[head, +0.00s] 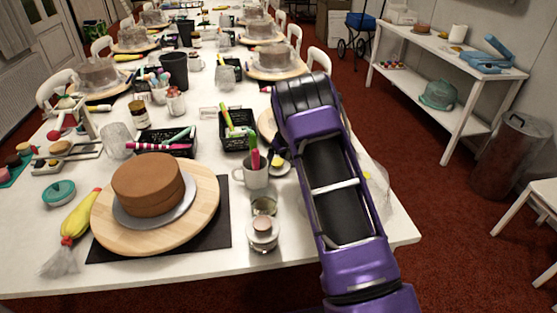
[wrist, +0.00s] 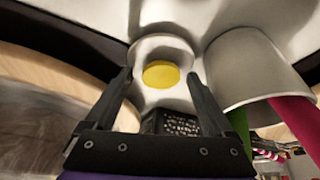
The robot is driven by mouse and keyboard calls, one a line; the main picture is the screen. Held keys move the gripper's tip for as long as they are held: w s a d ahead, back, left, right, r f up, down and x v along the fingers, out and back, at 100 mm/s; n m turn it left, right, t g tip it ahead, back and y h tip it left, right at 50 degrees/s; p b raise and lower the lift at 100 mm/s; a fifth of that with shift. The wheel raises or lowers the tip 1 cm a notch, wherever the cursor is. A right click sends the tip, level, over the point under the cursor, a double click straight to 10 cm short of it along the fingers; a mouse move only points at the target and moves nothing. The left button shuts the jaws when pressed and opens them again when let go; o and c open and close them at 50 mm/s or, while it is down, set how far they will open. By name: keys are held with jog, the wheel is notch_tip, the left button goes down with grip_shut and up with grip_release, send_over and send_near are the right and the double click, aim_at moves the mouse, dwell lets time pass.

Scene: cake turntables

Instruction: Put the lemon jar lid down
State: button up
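A small round yellow piece, which I take to be the lemon jar lid, shows in the wrist view (wrist: 161,75). It appears to lie on a small white dish (wrist: 163,46), between my fingertips. In the head view a little yellow (head: 278,161) shows above the dish (head: 284,170), beside my arm's end. My gripper (wrist: 160,78) is open, with a visible gap between each finger and the yellow piece. In the head view the gripper is mostly hidden by my purple arm. Two small glass jars (head: 262,236) stand nearer the table's front edge.
A light mug (head: 255,174) with green and pink tools stands close beside the dish; it also shows in the wrist view (wrist: 245,65). A black basket (head: 235,140) is behind it. A cake on a wooden turntable (head: 205,215) stands left. The table's front right is partly hidden.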

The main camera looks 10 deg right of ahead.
jog(key=shift+r+p, duration=0.5)
jog(key=shift+r, duration=0.3)
jog(key=v, duration=1.1)
jog(key=shift+s, duration=0.15)
